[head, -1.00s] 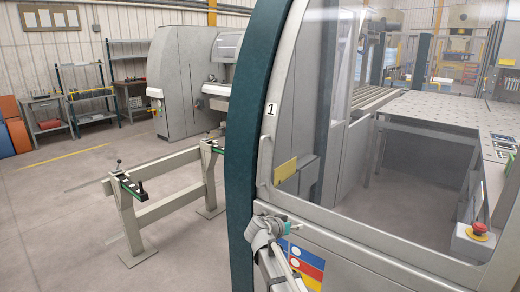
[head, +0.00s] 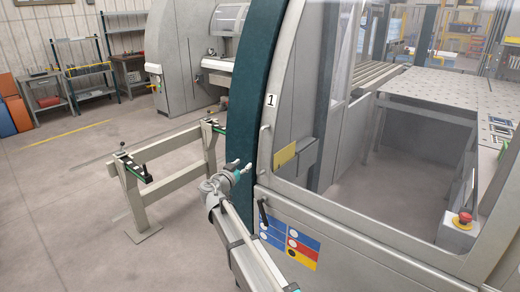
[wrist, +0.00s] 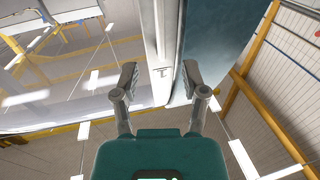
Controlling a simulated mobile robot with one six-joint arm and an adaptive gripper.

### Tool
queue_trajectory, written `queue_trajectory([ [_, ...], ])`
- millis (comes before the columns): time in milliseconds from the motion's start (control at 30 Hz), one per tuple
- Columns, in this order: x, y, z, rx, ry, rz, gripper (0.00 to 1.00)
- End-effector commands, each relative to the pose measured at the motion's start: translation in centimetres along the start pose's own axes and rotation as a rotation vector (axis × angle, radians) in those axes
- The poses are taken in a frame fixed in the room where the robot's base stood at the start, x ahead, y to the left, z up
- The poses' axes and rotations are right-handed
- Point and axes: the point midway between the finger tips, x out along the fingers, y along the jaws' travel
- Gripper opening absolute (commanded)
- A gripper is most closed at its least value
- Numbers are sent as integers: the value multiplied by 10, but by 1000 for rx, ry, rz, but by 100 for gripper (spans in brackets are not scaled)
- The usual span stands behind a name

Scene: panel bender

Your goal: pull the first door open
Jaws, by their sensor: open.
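The first door (head: 340,228), a pale grey frame with a clear window, stands at the right in the head view. It carries a label "1" (head: 270,100) and appears shut against the dark teal arched frame (head: 247,110). A small pale upright handle (head: 264,140) sits on its left edge below the label. My gripper (head: 243,167) is open and empty in front of the teal frame, lower left of the handle.
A dark lever (head: 263,212) sits low on the door, above coloured stickers (head: 290,243). A red emergency button (head: 463,219) is at the right. A grey stand with rails (head: 175,180) is left of my arm. The floor at lower left is clear.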

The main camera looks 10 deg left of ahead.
Motion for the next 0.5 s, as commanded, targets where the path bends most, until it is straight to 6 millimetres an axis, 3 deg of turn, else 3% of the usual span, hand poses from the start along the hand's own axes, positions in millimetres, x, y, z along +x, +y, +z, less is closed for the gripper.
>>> queue_trajectory([
  [267, 7, 0, 0, 0, -1, 2, 57],
  [500, 29, -1, 0, -1, -1, 2, 57],
])
